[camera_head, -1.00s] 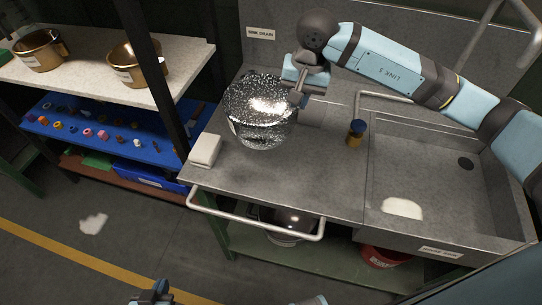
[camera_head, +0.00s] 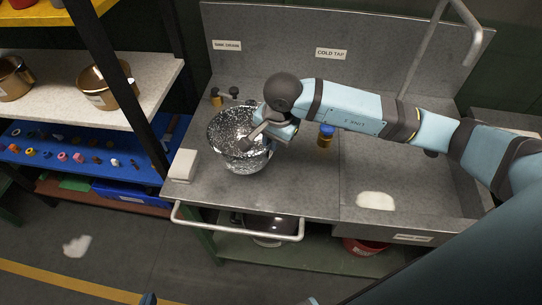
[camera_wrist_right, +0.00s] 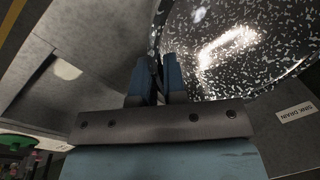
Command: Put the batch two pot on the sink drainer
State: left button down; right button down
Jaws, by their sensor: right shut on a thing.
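A black-and-white speckled pot (camera_head: 226,152) is at the left part of the steel sink unit, below the drain label. It also fills the top right of the right wrist view (camera_wrist_right: 220,70). My right gripper (camera_head: 262,137) is shut on the pot at its right side; in the right wrist view its two blue fingers (camera_wrist_right: 157,78) close by the pot's edge. The pot looks roughly upright; I cannot tell whether its base touches the steel drainer surface (camera_head: 300,190). No batch mark is readable on it. My left gripper (camera_head: 148,299) barely shows at the bottom edge, its jaws unclear.
A white block (camera_head: 183,165) stands left of the pot. A blue-capped jar (camera_head: 325,136) stands to its right, before the sink basin (camera_head: 410,195). Small taps (camera_head: 234,93) are behind the pot. A brass pot (camera_head: 107,88) sits on the left shelf. A rail runs along the front.

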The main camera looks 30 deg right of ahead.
notch_tip(320, 180, down, 8)
jog(key=p, duration=0.1)
dwell(0.4)
jog(key=shift+r, duration=0.1)
jog(key=c, duration=1.2)
grip_release()
jog(key=r, duration=0.4)
jog(key=s+r+b, duration=0.1)
jog(key=r, duration=0.3)
jog(key=d+r, duration=0.1)
jog(key=r, duration=0.3)
jog(key=shift+s+b, duration=0.2)
jog(key=shift+b, duration=0.15)
